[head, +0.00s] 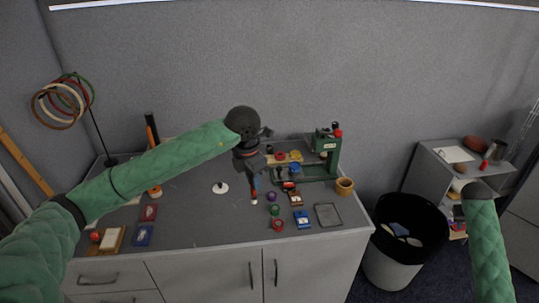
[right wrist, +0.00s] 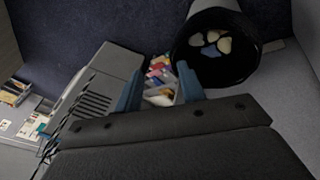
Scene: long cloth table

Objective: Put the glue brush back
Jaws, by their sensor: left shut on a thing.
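My left gripper (head: 256,184) is over the middle of the grey table (head: 190,215), in front of the green machine. It is shut on a small slim thing (head: 254,199) with a reddish part, pointing down; this looks like the glue brush, but it is too small to be sure. I cannot tell whether its lower end touches the table. A tan cup (head: 345,187) stands at the table's right end, apart from the gripper. My right gripper (right wrist: 160,78) shows in the right wrist view, its blue fingers apart with nothing between them.
A green machine (head: 331,150) stands at the back right. Small coloured pots (head: 277,224), a blue block (head: 302,219) and a grey tile (head: 328,215) lie near the front. A ring stand (head: 97,130) is at left. A black-lined bin (head: 407,228) and shelf (head: 455,160) stand right.

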